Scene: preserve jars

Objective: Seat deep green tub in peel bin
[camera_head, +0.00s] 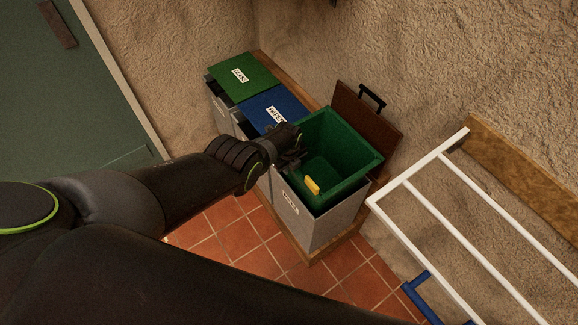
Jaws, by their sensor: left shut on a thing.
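The deep green tub (355,140) is at the open grey bin (319,231), whose brown lid (358,110) is raised behind it. Its lower part is down inside the bin's opening and its upper walls stand above the bin rim. I cannot tell whether it rests on anything. A yellow grip (312,185) shows at the tub's front side. The label on the bin's front is too small to read surely. My left gripper (293,152) is shut on the tub's left rim; its fingertips are partly hidden. My right gripper is out of view.
A blue-lidded paper bin (275,108) and a green-lidded glass bin (240,78) stand in a row to the left. A white rack (435,203) with a blue part is close on the right. A rough wall rises behind. Red floor tiles (255,262) are clear in front.

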